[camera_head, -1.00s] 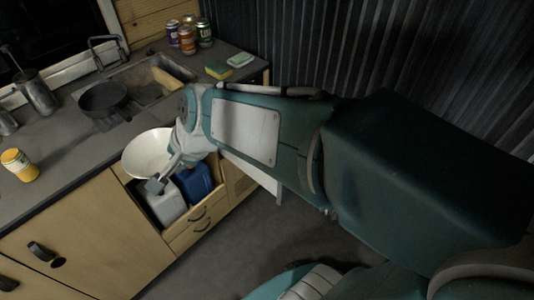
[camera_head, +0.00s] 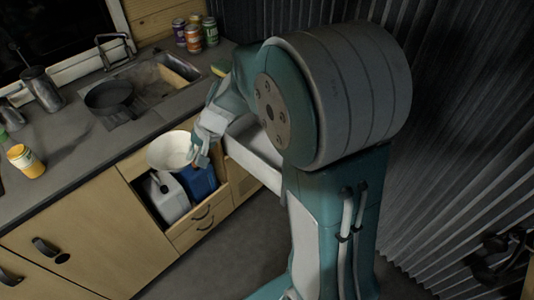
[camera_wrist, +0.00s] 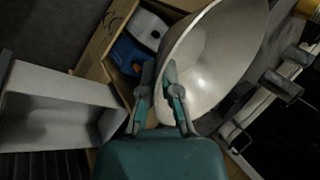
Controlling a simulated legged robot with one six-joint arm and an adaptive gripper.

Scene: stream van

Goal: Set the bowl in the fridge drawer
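My gripper (camera_head: 198,158) is shut on the right rim of a cream-white bowl (camera_head: 168,150). In the wrist view the fingers (camera_wrist: 159,75) straddle the rim of the bowl (camera_wrist: 222,60), one inside and one outside. The bowl looks empty and hangs above the open cabinet compartment by the counter edge. The fridge drawer (camera_head: 262,158) is pulled out to the right of the bowl, partly hidden by my arm. In the wrist view the drawer (camera_wrist: 62,84) is an open, pale, empty-looking box at left, apart from the bowl.
A white jug (camera_head: 167,198) and a blue jug (camera_head: 200,186) stand in the open compartment beneath the bowl. The counter (camera_head: 75,135) holds a dark pan (camera_head: 112,98), a yellow-labelled jar (camera_head: 26,161) and several cans at the back. Floor in front is clear.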

